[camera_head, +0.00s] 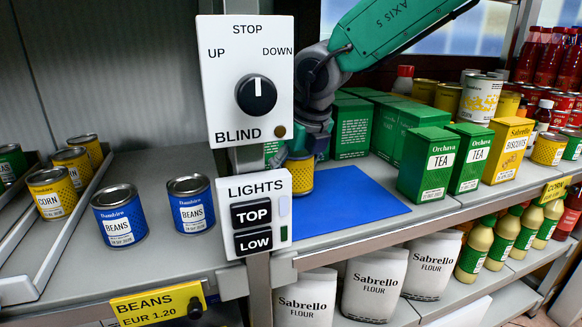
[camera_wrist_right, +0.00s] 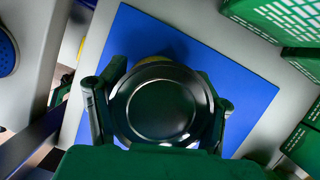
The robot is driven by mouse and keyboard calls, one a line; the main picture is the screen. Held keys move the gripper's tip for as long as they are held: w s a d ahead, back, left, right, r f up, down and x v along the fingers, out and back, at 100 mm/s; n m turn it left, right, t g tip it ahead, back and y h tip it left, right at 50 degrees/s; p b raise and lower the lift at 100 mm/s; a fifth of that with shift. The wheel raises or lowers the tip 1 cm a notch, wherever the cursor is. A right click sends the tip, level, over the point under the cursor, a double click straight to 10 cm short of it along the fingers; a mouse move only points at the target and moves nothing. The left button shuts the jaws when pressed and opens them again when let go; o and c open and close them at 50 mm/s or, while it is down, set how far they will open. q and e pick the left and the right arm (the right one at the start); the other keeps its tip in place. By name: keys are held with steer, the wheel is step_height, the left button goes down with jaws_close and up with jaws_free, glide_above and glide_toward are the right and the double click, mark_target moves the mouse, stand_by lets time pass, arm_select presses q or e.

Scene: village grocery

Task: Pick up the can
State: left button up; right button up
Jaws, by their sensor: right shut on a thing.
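A yellow can (camera_head: 301,175) is at the left end of the blue mat, partly hidden behind the lights panel. My right gripper (camera_head: 308,150) comes down on it from above and is shut on it. In the right wrist view the round metal lid of the can (camera_wrist_right: 160,112) lies between the two fingers of my right gripper (camera_wrist_right: 158,100), with the blue mat (camera_wrist_right: 252,95) below. I cannot tell whether the can touches the mat. My left gripper is not in view.
The blind switch panel (camera_head: 246,80) and lights panel (camera_head: 255,215) stand close in front. Blue bean cans (camera_head: 120,218) stand at left, beside yellow corn cans (camera_head: 52,195). Green tea boxes (camera_head: 426,165) and a biscuit box (camera_head: 508,150) stand right of the mat. The mat's right part is clear.

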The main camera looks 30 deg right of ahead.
step_height(320, 180, up, 11)
steer(key=p, duration=0.4)
steer(key=shift+r+p, duration=0.1)
steer(key=shift+p, duration=0.25)
steer(key=shift+c, duration=0.2)
steer(key=s+a+p, duration=0.1)
steer(key=s+a, duration=0.1)
steer(key=s, duration=0.7)
steer(key=s+a+p, duration=0.2)
steer(key=s, duration=0.8)
steer(key=shift+a+f, duration=0.25)
steer(key=shift+r+p, duration=0.2)
steer(key=shift+p, duration=0.25)
steer(key=m+g+h, duration=0.1)
steer(key=m, duration=0.3)
steer(key=m+g+h, duration=0.1)
steer(key=m, duration=0.4)
steer(key=m+h, duration=0.2)
steer(key=m, duration=0.3)
steer(key=shift+a+g, duration=0.1)
steer(key=shift+g, duration=0.3)
